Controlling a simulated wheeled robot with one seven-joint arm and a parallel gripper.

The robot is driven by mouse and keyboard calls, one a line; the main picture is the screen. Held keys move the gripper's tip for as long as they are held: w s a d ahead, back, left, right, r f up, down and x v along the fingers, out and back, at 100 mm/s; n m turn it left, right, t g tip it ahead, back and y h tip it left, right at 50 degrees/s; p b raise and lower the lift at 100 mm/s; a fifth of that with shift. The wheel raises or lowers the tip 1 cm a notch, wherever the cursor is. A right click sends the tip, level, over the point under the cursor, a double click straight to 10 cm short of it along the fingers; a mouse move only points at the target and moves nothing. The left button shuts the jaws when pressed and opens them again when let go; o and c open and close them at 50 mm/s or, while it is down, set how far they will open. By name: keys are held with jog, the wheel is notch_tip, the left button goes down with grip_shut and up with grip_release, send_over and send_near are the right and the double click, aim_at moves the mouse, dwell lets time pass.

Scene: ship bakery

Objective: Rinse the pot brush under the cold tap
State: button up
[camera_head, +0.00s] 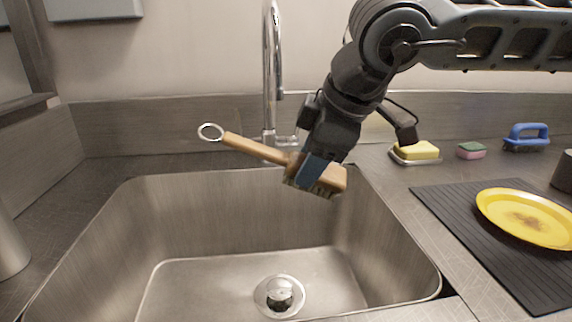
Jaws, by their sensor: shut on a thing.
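The pot brush (254,148) has a wooden handle with a metal ring at its left end and a wooden head at the right. My gripper (310,178) is shut on the brush near its head and holds it above the back right part of the steel sink (210,217). The bristles face down and are partly hidden. The tap (274,60) is a tall chrome spout behind the sink, just behind the brush. No water stream shows. I cannot tell which part of the tap is the cold control.
A drain (279,296) sits in the sink floor. To the right are a yellow sponge (415,151), a pink and green sponge (471,151), a blue-handled scrubber (526,138), and a dirty yellow plate (520,222) on a black ribbed mat (455,220). The sink basin looks empty.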

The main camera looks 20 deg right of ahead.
jog(key=shift+s+d+b, duration=0.25)
jog(key=shift+s, duration=0.7)
jog(key=shift+s+d+b, duration=0.25)
jog(key=shift+s, duration=0.7)
jog(key=shift+r, duration=0.1)
jog(key=s+d+r+p, duration=0.1)
jog(key=s+r, duration=0.2)
jog(key=s, duration=0.1)
jog(key=shift+s+d+r, duration=0.15)
jog(key=shift+s+r, duration=0.25)
jog(key=shift+w, duration=0.1)
dwell(0.6)
